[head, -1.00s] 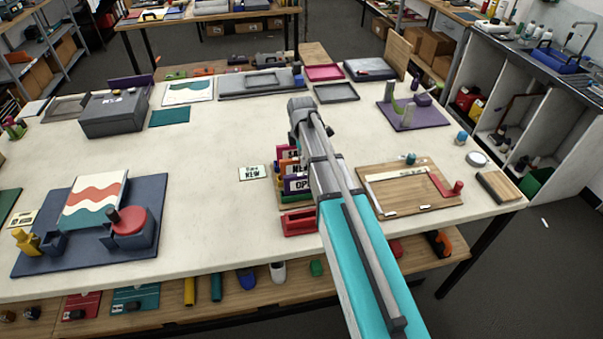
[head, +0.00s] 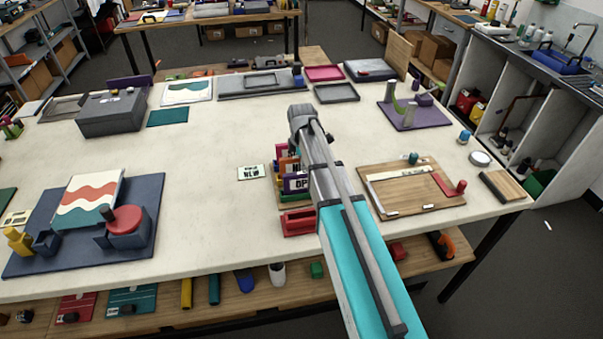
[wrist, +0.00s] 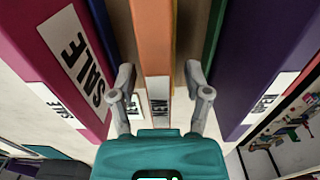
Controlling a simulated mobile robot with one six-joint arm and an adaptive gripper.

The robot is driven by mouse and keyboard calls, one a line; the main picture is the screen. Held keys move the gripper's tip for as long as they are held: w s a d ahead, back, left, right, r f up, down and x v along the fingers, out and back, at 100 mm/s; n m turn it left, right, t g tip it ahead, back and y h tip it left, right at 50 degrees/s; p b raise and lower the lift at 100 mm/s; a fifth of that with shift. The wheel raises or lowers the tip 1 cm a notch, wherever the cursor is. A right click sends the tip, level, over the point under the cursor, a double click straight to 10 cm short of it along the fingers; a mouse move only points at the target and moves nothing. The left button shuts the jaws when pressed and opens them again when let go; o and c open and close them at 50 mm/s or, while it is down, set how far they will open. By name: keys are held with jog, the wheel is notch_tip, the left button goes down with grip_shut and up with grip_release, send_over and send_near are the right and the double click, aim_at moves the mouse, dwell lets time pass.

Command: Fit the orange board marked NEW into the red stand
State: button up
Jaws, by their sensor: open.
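The orange board (wrist: 152,35) stands on edge between my gripper's two fingers in the wrist view, its white label partly seen below them. My gripper (wrist: 158,78) is open, with a finger on each side of the board and gaps visible. In the head view the orange board (head: 287,164) shows in the row of upright boards, partly behind my arm, which hides the gripper. The red stand (head: 299,222) sits on the table just in front of that row.
A magenta board marked SALE (wrist: 72,50) stands left of the gripper and a purple board (wrist: 258,60) right, both close. A small card reading NEW (head: 251,173) lies left of the row. A wooden board with a red piece (head: 448,186) lies right. The table's middle left is clear.

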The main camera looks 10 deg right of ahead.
jog(key=shift+f+b, duration=0.7)
jog(key=shift+f, duration=0.25)
grip_shut()
